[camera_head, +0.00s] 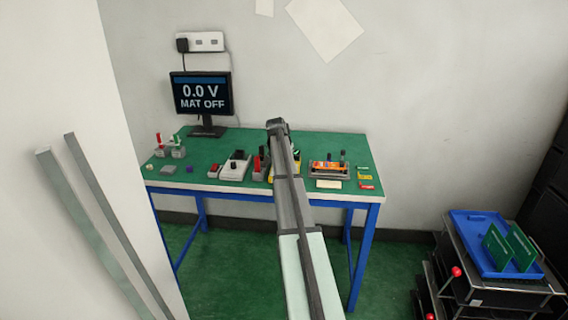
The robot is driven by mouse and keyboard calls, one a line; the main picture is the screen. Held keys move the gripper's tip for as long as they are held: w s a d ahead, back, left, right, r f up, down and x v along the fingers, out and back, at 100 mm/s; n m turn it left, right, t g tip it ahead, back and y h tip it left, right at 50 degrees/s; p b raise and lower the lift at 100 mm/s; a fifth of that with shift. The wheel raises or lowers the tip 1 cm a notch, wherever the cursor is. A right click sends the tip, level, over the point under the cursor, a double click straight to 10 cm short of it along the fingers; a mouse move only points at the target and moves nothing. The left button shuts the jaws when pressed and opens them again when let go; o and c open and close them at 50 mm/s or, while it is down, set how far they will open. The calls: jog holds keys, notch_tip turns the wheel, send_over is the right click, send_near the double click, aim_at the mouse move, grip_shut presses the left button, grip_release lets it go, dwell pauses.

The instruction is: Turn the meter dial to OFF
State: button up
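A yellow thing (298,177), possibly the meter, stands on the green-topped table (345,150) behind my arm. Only slivers of it show, so its dial and the dial's setting are hidden. My arm reaches from the bottom of the picture over the table. My gripper (277,126) seems to be at the dark far end of the arm, above the table's back part. Its fingers cannot be made out, nor whether it touches anything. The monitor (203,94) at the table's back left reads "0.0 V" and "MAT OFF".
Left of my arm are a white box with a black knob (237,155), a red-topped block (214,168) and red and black plugs or levers (257,164). Right is a grey holder with an orange piece (329,167). A cart with a blue tray (466,230) stands at right.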

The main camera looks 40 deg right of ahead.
jog(key=shift+c, duration=0.5)
grip_shut()
jog(key=n+t+y, duration=0.1)
jog(key=n, duration=0.3)
jog(key=shift+s+d+n, duration=0.1)
jog(key=shift+d+n, duration=0.05)
jog(key=shift+n, duration=0.25)
jog(key=n+t+y, duration=0.1)
jog(key=n+y, duration=0.1)
jog(key=n, duration=0.2)
jog(key=shift+d, duration=0.1)
jog(key=n+y, duration=0.1)
jog(key=n, duration=0.4)
jog(key=shift+d+y, duration=0.1)
jog(key=shift+y, duration=0.3)
jog(key=shift+n+y, duration=0.7)
jog(key=shift+n, duration=1.4)
